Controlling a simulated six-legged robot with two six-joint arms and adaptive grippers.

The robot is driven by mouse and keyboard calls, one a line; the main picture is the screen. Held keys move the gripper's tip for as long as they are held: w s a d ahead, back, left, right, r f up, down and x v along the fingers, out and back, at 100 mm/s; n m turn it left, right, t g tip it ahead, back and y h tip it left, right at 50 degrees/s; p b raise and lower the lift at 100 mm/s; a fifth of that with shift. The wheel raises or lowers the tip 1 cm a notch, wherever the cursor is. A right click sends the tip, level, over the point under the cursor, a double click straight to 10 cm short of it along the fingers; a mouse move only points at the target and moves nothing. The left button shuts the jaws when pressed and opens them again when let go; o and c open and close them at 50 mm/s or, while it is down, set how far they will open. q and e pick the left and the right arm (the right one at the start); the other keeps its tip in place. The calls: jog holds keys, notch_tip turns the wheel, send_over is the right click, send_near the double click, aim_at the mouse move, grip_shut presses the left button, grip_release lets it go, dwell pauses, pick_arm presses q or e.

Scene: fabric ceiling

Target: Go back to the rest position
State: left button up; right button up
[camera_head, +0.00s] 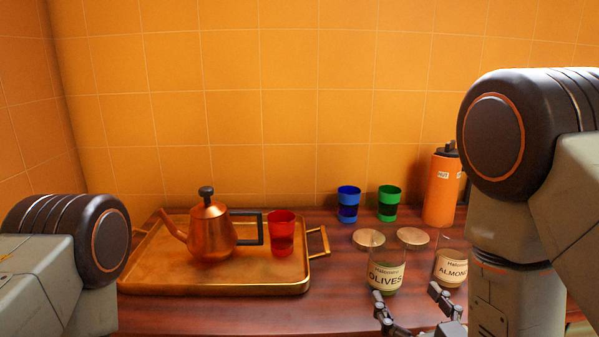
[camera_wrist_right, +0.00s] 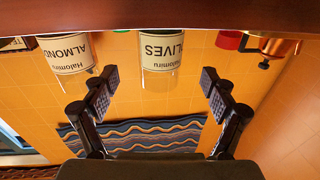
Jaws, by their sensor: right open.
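My right gripper (camera_head: 408,302) is open and empty at the lower right of the head view, in front of the olives jar (camera_head: 386,277). In the right wrist view, which is upside down, its two fingers (camera_wrist_right: 157,88) stand wide apart with the olives jar (camera_wrist_right: 160,50) seen beyond the gap, not between the pads. The almonds jar (camera_head: 451,268) stands to the right of the olives jar; it also shows in the wrist view (camera_wrist_right: 66,55). My left gripper is out of view; only a left arm joint shows.
A gold tray (camera_head: 150,278) holds a copper teapot (camera_head: 211,235) and a red cup (camera_head: 281,234). Blue (camera_head: 348,203) and green (camera_head: 388,202) cups, an orange bottle (camera_head: 441,190) and two round lids (camera_head: 368,239) are on the wooden table (camera_head: 260,318). A wavy striped cloth (camera_wrist_right: 140,135) shows.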

aim_at(393, 275)
jog(key=w, duration=0.2)
jog(key=w+a, duration=0.1)
jog(key=w, duration=0.4)
jog(key=shift+w+a, duration=0.15)
jog(key=shift+w, duration=0.05)
notch_tip(393, 275, up, 7)
jog(key=p, duration=0.5)
jog(key=shift+s, duration=0.15)
jog(key=shift+f, duration=0.15)
